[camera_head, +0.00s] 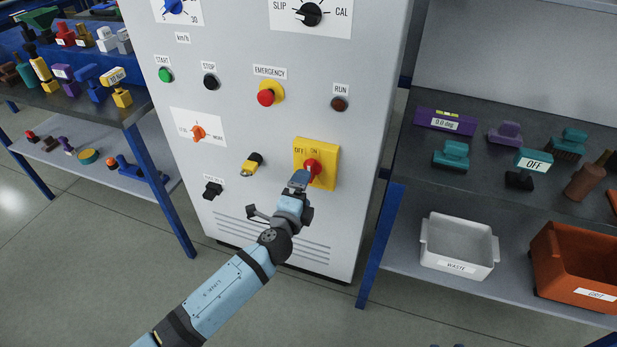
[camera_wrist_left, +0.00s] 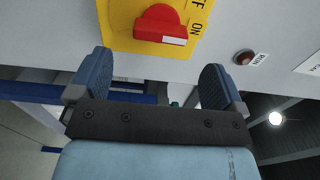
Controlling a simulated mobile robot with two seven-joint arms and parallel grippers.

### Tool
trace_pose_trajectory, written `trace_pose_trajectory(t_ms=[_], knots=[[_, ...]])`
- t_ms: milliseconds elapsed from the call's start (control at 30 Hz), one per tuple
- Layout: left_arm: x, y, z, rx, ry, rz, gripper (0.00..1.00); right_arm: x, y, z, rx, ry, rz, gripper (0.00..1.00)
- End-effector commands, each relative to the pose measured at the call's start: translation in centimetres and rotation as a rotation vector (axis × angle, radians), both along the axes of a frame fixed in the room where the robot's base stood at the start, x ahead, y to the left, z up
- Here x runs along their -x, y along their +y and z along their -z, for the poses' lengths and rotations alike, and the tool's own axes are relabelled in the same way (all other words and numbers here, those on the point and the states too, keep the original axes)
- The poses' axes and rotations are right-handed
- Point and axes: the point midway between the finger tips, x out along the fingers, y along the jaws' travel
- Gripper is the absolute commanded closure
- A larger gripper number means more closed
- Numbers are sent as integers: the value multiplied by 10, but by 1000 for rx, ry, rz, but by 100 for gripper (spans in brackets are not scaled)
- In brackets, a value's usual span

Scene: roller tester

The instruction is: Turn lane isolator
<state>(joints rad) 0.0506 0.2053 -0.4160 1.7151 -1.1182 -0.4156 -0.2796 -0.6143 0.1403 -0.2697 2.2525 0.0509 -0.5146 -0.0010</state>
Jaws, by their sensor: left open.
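The lane isolator is a red rotary knob (camera_head: 312,166) on a yellow plate (camera_head: 327,153) marked OFF and ON, low on the grey cabinet front. In the left wrist view, the red knob (camera_wrist_left: 160,24) lies beyond the fingertips, with a white strip on its lower right part, near the word ON. My left gripper (camera_head: 299,180) is just in front of the knob and partly covers it in the head view. In the wrist view its two blue fingers (camera_wrist_left: 153,80) are spread, with nothing between them. The right gripper is not in view.
A padlock-like yellow part (camera_head: 251,164) and a black knob (camera_head: 212,190) sit left of the isolator. The red emergency button (camera_head: 266,97) and RUN lamp (camera_head: 339,104) are above. Shelves with a white waste bin (camera_head: 457,247) and an orange grit bin (camera_head: 575,268) stand right.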

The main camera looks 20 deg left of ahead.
Motion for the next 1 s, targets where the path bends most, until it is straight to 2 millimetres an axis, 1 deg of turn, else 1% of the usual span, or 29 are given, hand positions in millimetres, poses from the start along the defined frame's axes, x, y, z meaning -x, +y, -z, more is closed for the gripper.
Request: trace_pose_trajectory(t_ms=[33, 200, 300, 400, 533, 1000], knots=[[14, 1, 1, 0, 2, 0, 4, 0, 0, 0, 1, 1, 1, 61], [48, 2, 0, -1, 1, 0, 4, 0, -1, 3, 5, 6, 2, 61], [63, 2, 1, 0, 1, 0, 4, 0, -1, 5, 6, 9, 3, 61], [71, 3, 0, -1, 0, 0, 4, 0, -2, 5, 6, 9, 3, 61], [76, 3, 0, -2, -1, 0, 4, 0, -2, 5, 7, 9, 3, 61], [76, 3, -1, -1, -1, 0, 4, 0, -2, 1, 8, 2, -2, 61]])
